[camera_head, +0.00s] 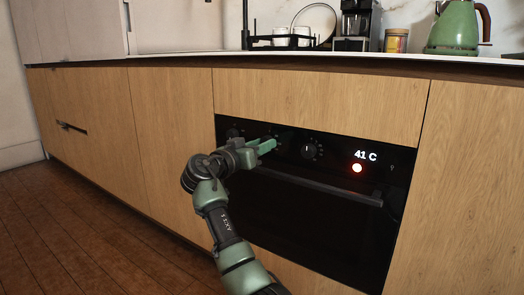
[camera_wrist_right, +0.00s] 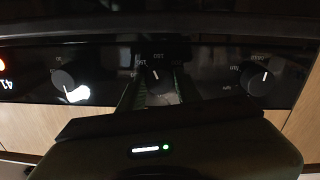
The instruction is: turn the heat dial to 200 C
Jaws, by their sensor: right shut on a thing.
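The black oven (camera_head: 315,215) has a control panel with three dials and a lit display (camera_head: 365,155) reading 41 C. My right gripper (camera_head: 268,146) is at the panel, its green fingers shut on the middle dial. In the right wrist view the middle dial (camera_wrist_right: 157,82) sits between the two fingers; its white mark points up and slightly left. The fingers hide this dial in the head view. My left gripper is not in view.
Another dial (camera_head: 310,150) is just right of my gripper, and a third (camera_head: 233,133) is to its left. An orange light (camera_head: 357,168) glows under the display. The oven handle (camera_head: 320,186) runs below the panel. A green kettle (camera_head: 455,27) stands on the counter above.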

